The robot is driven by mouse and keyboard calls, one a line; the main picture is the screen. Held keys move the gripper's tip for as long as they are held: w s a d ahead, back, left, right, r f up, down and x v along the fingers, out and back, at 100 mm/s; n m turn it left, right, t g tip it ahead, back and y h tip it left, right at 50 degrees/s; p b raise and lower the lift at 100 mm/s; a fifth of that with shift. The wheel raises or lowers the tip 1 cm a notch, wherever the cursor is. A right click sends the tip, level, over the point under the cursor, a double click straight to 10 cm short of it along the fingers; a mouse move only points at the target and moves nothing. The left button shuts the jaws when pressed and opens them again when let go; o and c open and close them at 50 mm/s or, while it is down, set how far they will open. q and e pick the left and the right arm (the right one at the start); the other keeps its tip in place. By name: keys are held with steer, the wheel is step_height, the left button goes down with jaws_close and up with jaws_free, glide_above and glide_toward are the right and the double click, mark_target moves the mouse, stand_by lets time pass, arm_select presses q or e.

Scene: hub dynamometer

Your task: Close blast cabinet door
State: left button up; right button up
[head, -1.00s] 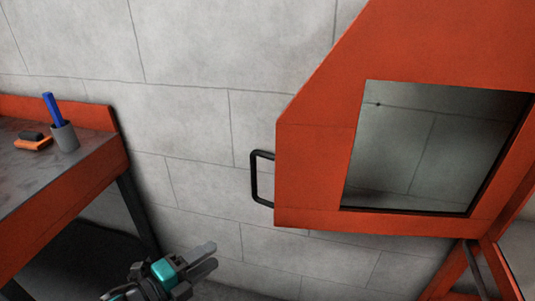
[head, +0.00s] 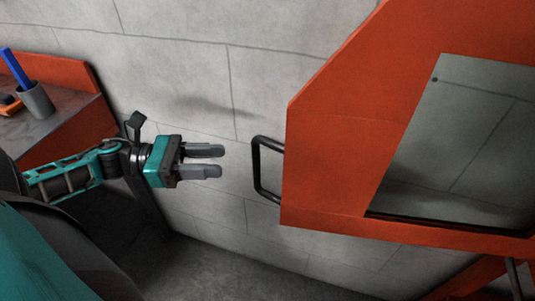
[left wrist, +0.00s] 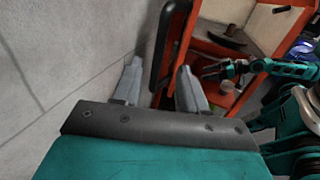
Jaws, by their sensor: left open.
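The orange blast cabinet door (head: 330,150) stands swung open in the right half of the head view, with a large window in it. Its black bar handle (head: 258,170) sticks out from the left edge. My left gripper (head: 221,161) is open and empty, a short gap left of the handle, fingers pointing at it. In the left wrist view the dark handle (left wrist: 161,50) shows beyond and between the open fingertips (left wrist: 158,66); no contact is visible. My right gripper (left wrist: 210,70) shows small near the orange cabinet frame; its jaws are too small to judge.
An orange-edged workbench (head: 70,132) stands at the left, with a grey cup (head: 36,101) holding a blue item. A grey block wall (head: 190,60) runs behind. The space between my left gripper and the handle is clear.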

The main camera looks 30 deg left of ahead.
arm_select(q)
steer(key=x, duration=1.1)
steer(key=shift+b, duration=0.45)
jaws_close()
